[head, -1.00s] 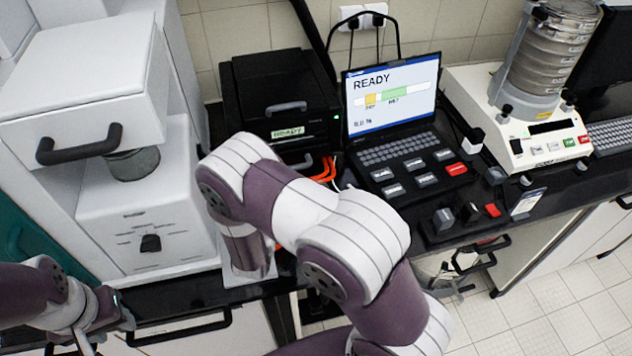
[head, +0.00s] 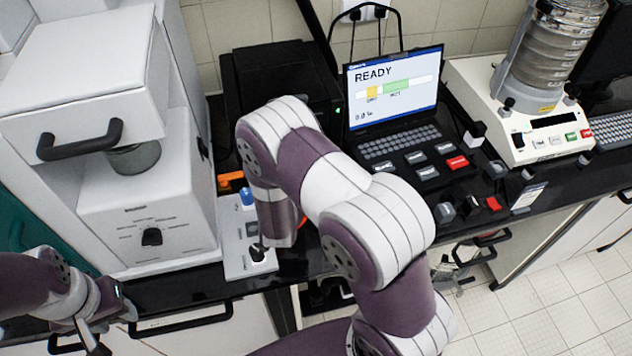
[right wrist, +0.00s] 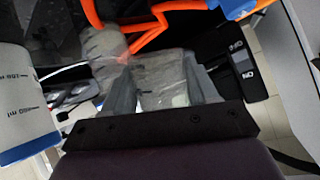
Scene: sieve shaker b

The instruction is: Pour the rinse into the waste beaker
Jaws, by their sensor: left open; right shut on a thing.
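In the right wrist view my right gripper (right wrist: 160,88) is shut on a clear, greyish vessel (right wrist: 165,72), blurred between the fingers. What it contains cannot be made out. My left gripper (head: 94,344) is open and empty at the lower left, in front of the bench.
Orange bars (right wrist: 145,28) run close beyond the right fingers. A white panel (head: 236,258) stands beside the white cabinet (head: 150,212). The laptop (head: 393,88) reads READY. A sieve shaker (head: 550,60) stands at the back right. The black box (head: 275,70) is partly covered by my arm.

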